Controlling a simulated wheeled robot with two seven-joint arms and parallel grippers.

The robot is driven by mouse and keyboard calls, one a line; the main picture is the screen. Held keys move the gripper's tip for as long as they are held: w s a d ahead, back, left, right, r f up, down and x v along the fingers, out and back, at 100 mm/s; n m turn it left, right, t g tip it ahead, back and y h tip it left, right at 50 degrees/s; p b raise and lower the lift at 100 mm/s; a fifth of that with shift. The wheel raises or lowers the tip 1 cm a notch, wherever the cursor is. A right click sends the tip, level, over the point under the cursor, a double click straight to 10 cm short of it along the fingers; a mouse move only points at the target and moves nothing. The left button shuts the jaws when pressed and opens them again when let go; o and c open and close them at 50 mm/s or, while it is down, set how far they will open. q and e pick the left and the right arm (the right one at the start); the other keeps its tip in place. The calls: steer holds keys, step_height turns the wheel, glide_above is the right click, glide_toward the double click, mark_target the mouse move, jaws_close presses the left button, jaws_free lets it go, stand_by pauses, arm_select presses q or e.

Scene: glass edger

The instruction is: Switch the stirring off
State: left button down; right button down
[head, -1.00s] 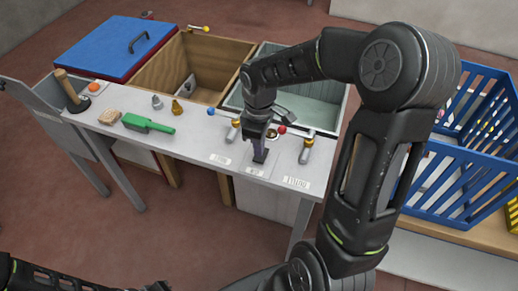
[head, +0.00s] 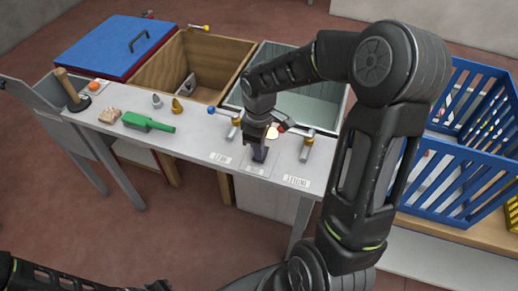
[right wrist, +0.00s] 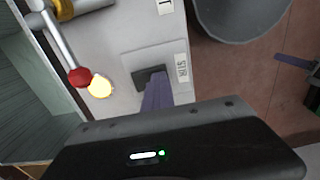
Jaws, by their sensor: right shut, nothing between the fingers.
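The stirring switch (right wrist: 140,80) is a dark rocker-like block in a pale plate with a STIR label (right wrist: 181,70), in the right wrist view. My right gripper (head: 260,154) is shut and empty. Its fingertips (right wrist: 156,76) are down at the switch, covering much of it; I cannot tell whether they touch or which way the switch is set. A round lamp (right wrist: 100,87) next to the plate glows warm yellow; it also shows beside my gripper in the head view (head: 271,132). My left gripper is out of view; only my left arm shows at the bottom left.
Valves with a blue knob (head: 211,110) and a red knob (right wrist: 78,76) stand close to the gripper. Open tubs are behind; a blue crate (head: 470,125) is right.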

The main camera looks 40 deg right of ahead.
steer(key=shift+w+d+r, duration=0.1)
steer(key=shift+w+d, duration=0.1)
steer(key=shift+d, duration=0.15)
steer(key=shift+w+d, duration=0.25)
steer(key=shift+d, duration=0.05)
steer(key=shift+r+p, duration=0.5)
steer(key=shift+p, duration=0.1)
step_height(320, 180, up, 4)
steer(key=p, duration=0.3)
steer(key=shift+w, duration=0.1)
steer(key=shift+d+r+b, duration=0.2)
steer(key=shift+r+b, duration=0.25)
steer(key=shift+b, duration=0.1)
step_height(320, 180, up, 8)
steer(key=shift+b, duration=0.35)
